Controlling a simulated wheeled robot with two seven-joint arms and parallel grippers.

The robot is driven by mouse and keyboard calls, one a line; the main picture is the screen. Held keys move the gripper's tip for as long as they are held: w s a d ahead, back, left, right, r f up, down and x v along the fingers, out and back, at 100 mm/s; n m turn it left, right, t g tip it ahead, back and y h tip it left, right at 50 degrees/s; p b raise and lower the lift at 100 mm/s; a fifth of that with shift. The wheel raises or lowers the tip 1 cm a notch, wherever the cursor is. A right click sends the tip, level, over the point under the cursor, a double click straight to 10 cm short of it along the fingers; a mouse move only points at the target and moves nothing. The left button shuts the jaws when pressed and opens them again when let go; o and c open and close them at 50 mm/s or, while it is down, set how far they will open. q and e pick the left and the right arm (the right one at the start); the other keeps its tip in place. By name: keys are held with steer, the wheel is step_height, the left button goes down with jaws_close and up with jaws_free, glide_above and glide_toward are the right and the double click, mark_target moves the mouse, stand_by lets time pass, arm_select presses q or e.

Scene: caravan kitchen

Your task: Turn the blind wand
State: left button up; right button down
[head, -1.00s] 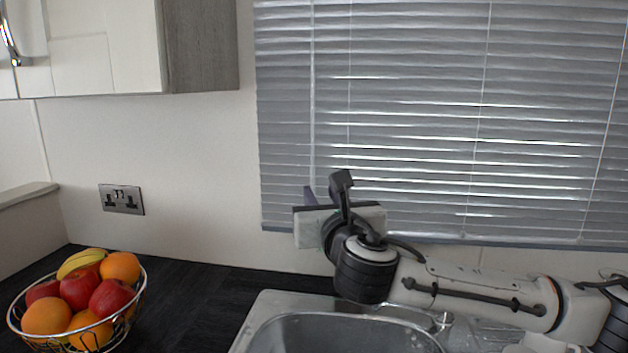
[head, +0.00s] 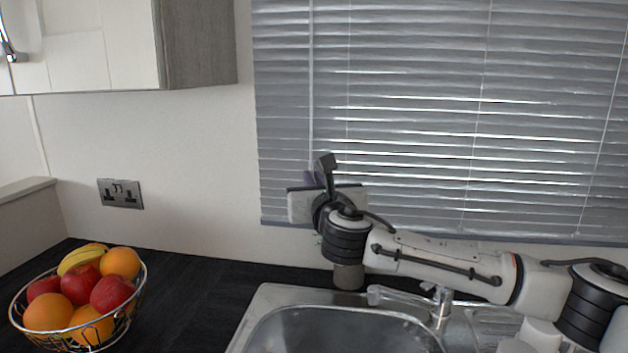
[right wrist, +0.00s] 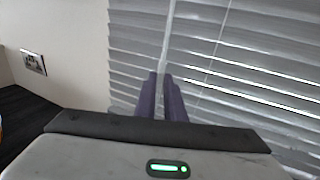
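The blind wand (head: 311,90) is a thin pale rod hanging upright in front of the left part of the grey window blind (head: 420,110). It also shows in the right wrist view (right wrist: 169,35), running down to the fingertips. My right gripper (head: 309,178) is at the lower visible part of the wand. In the right wrist view its two purple fingers (right wrist: 161,76) are close together, with the wand between their tips. They appear shut on it. The wand's lower end is hidden by the gripper. My left gripper is not in view.
A steel sink (head: 340,325) with a tap (head: 440,303) lies below my right arm. A wire fruit bowl (head: 138,290) stands on the dark counter (head: 190,300) at the left. A wall cupboard (head: 100,45) hangs at the upper left. A double socket (head: 120,193) is on the wall.

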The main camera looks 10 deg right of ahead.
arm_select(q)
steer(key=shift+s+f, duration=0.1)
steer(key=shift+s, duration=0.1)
arm_select(e)
steer(key=shift+d+y, duration=0.15)
steer(key=shift+y, duration=0.15)
steer(key=shift+n+y, duration=0.3)
steer(key=shift+y, duration=0.1)
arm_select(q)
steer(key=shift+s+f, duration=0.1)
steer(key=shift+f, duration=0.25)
arm_select(e)
steer(key=shift+w+d+n+g+y, duration=0.15)
steer(key=shift+d+n+g+y, duration=0.4)
steer(key=shift+n+y, duration=1.1)
steer(key=shift+w+d+n+g+y, duration=0.15)
steer(key=shift+n+g+y, duration=0.9)
steer(key=shift+y, duration=1.15)
steer(key=shift+w+d+n+g+y, duration=0.15)
steer(key=shift+d+n+g+y, duration=0.4)
steer(key=shift+n+y, duration=1.15)
steer(key=shift+a+g+y, duration=0.2)
steer(key=shift+g+y, duration=0.15)
steer(key=shift+y, duration=0.2)
